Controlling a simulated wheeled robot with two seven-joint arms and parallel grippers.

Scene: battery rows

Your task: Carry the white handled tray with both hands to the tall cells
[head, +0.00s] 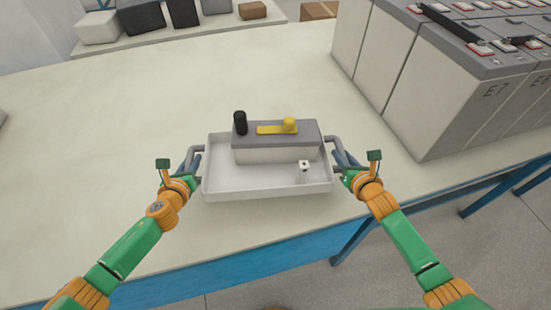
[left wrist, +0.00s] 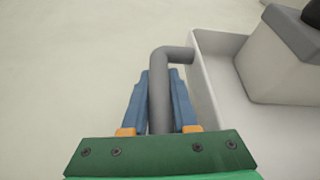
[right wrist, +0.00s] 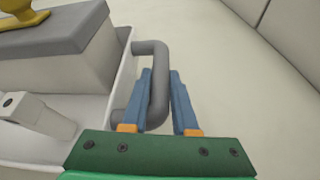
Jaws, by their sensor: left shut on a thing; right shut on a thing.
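The white handled tray (head: 225,187) is in the middle of the head view, near the table's front edge. It bears a grey-lidded block (head: 275,153) with a black knob (head: 240,122) and a yellow lever (head: 280,128), and a small white piece (head: 304,171). My left gripper (head: 191,166) is shut on the tray's left grey handle (left wrist: 160,85). My right gripper (head: 345,168) is shut on the right grey handle (right wrist: 158,80). The tall cells (head: 445,95) stand at the right. I cannot tell whether the tray touches the table.
The pale table (head: 110,130) is clear to the left of the tray and between it and the cells. Black, white and brown boxes (head: 140,17) stand on a back surface. A blue table frame (head: 240,281) runs along the front.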

